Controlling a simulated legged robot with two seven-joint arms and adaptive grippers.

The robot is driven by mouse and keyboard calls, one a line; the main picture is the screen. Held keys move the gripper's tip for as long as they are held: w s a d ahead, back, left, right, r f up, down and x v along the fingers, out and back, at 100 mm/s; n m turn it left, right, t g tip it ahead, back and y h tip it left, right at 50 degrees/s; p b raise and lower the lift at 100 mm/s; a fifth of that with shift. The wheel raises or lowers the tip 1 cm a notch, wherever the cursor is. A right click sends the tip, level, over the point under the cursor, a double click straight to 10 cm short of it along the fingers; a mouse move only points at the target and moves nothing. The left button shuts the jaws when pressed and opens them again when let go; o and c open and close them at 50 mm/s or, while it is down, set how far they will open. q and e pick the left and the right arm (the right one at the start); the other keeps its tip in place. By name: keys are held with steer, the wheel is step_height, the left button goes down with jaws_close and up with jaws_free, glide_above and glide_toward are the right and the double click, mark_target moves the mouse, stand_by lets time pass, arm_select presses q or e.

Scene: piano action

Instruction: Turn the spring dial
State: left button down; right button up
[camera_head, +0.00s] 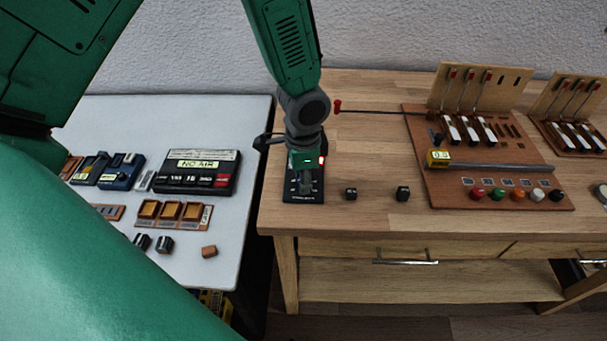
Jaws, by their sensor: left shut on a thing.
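The spring dial appears to belong to the small black panel (303,198) near the left front edge of the wooden table. The panel has white markings and a red light at its upper right. My left gripper (304,184) points down over the panel from above and is shut on the dial's knob. The knob is mostly hidden behind the fingers, so its angle cannot be told. My right gripper is not in view.
Two small black knobs (403,193) stand right of the panel. A thin red-handled rod (370,112) runs behind, to a brown piano-action board (440,191) with keys and coloured buttons. A white table (120,253) at left holds a "NO AIR" device (196,171).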

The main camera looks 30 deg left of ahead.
arm_select(q)
steer(key=shift+w+r, duration=0.15)
steer(key=shift+w, duration=0.05)
steer(key=c, duration=1.3)
jaws_free()
steer(key=shift+o, duration=0.2)
step_height(320, 180, up, 12)
steer(key=shift+s+d, duration=0.1)
